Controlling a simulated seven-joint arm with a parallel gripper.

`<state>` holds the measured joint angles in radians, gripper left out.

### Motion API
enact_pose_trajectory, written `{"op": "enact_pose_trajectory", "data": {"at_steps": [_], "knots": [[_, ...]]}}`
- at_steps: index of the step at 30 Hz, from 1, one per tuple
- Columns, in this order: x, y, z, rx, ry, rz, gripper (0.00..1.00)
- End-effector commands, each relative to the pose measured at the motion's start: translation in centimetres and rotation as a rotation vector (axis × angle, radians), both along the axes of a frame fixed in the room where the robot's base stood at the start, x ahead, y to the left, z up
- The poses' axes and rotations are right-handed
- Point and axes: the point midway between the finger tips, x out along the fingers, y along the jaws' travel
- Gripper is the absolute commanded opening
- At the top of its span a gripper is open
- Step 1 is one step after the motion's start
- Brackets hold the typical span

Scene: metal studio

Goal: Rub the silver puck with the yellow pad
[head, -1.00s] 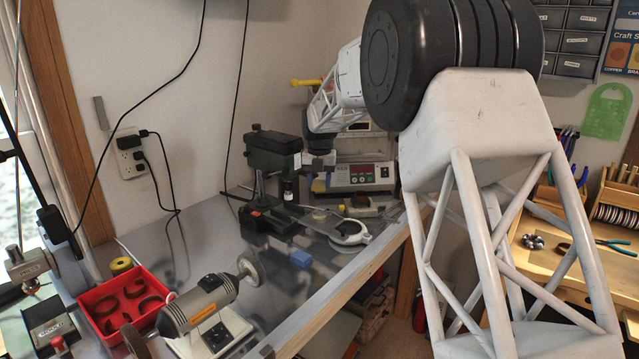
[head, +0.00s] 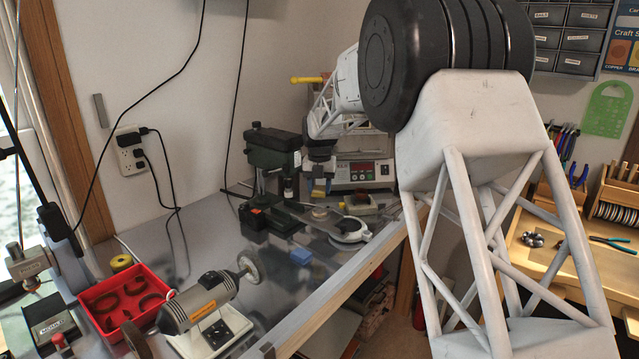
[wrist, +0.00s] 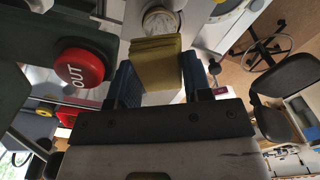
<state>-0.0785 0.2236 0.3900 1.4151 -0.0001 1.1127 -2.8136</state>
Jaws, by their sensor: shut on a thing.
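My gripper (wrist: 158,85) is shut on the yellow pad (wrist: 156,62), which sits between its blue fingers in the wrist view. In the head view the small gripper end (head: 320,172) is at the back of the bench, with the pad (head: 318,190) hanging below it. A small round disc, seemingly the silver puck (head: 319,213), lies on the bench just below the pad. In the wrist view the disc (wrist: 160,20) shows beyond the pad's far edge, partly covered. I cannot tell whether pad and puck touch.
A green drill press (head: 272,150) stands close left of the gripper. A red OUT button (wrist: 80,70) shows beside it in the wrist view. A box with a red display (head: 362,172) stands behind.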

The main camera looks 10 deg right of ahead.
Motion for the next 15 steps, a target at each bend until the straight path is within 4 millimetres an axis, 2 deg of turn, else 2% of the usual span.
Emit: {"op": "enact_pose_trajectory", "data": {"at_steps": [15], "knots": [[0.0,0.0,-3.0,0.0,0.001,0.0,0.23]]}}
